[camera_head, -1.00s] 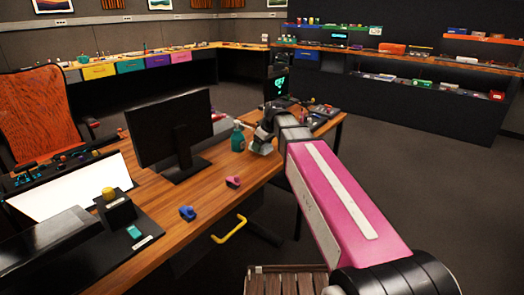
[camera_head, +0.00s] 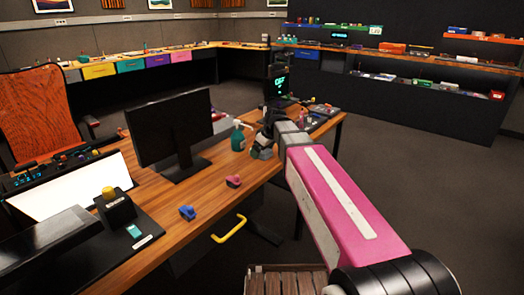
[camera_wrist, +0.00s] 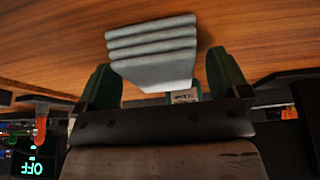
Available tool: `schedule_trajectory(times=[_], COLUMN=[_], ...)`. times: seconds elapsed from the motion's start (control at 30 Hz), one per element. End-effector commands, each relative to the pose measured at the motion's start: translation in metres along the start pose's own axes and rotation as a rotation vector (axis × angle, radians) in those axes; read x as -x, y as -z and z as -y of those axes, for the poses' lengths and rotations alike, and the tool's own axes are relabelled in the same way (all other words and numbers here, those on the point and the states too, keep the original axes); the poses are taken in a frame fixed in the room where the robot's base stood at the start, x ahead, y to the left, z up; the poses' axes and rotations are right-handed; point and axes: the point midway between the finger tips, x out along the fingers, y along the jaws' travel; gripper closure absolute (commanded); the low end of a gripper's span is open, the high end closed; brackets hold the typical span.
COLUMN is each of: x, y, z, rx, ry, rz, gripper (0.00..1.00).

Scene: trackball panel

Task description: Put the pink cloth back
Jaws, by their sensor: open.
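My gripper (camera_wrist: 160,85) is open above the far part of the wooden desk, with its two dark green fingers apart in the wrist view. A pale grey, layered block (camera_wrist: 153,50), like a folded cloth, shows between and beyond the fingers. It looks grey, not pink, and I cannot tell whether the fingers touch it. In the head view my gripper (camera_head: 264,145) is small and dark beside the spray bottle. No clearly pink cloth shows. A small pink object (camera_head: 233,181) lies on the desk, but I cannot tell that it is cloth.
A teal spray bottle (camera_head: 238,137) stands just left of my gripper. A monitor (camera_head: 175,130) stands on the desk (camera_head: 215,200). A small blue object (camera_head: 187,212) lies near the front edge, above a yellow drawer handle (camera_head: 229,229). Bare wood lies between them.

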Motion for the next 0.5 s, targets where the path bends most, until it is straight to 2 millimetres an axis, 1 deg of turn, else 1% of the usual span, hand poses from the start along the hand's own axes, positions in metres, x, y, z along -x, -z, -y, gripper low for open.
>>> schedule_trajectory(times=[0.17,0.27,0.5], x=[0.011,0.025,0.064], y=[0.001,0.001,0.001], z=[0.000,0.000,0.000], rx=[0.000,0.000,0.000], ry=[-0.001,-0.002,-0.002], rz=[-0.001,-0.002,-0.002], gripper=[0.06,0.06,0.06])
